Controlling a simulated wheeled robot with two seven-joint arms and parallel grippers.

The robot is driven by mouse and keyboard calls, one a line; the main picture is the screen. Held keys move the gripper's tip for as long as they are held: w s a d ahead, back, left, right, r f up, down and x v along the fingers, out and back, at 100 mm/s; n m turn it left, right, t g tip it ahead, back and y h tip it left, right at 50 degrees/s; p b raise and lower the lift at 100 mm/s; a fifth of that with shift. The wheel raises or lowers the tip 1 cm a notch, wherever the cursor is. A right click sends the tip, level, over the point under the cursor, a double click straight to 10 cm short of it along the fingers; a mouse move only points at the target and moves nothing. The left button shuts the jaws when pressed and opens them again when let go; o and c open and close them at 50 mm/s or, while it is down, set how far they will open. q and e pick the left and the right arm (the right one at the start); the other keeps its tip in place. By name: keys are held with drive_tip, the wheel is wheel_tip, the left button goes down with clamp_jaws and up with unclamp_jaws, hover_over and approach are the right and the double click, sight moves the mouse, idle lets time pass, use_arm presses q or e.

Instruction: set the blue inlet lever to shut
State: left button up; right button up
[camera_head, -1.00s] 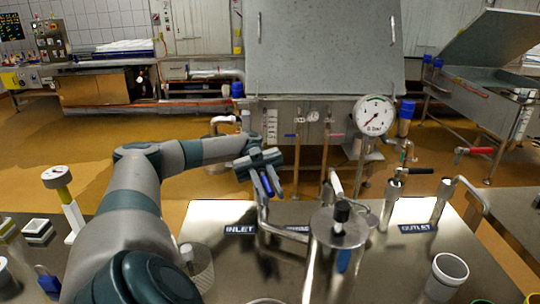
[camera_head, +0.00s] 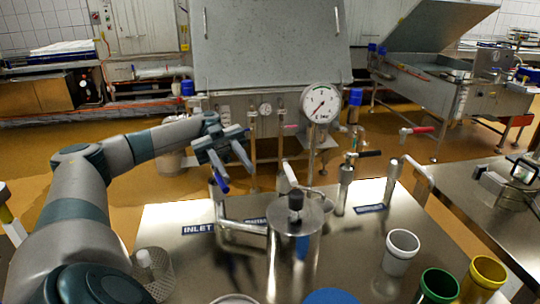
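The blue inlet lever (camera_head: 220,185) is a short blue handle on a metal pipe, behind the INLET label (camera_head: 198,229) at the left of the steel table. It points steeply up and is partly hidden by my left gripper (camera_head: 236,174). The gripper comes down from above with its two fingers spread. The lever shows at the left finger's tip; I cannot tell whether they touch. My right gripper is not in view.
A shiny metal vessel (camera_head: 294,250) with a black knob stands at the front middle. White (camera_head: 401,250), green (camera_head: 438,286) and yellow (camera_head: 484,276) cups stand at front right.

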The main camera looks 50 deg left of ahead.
use_arm(q)
drive_tip(key=w+d+r, duration=0.3)
drive_tip(key=d+r, duration=0.2)
drive_tip(key=d, duration=0.3)
drive_tip(key=shift+a, duration=0.1)
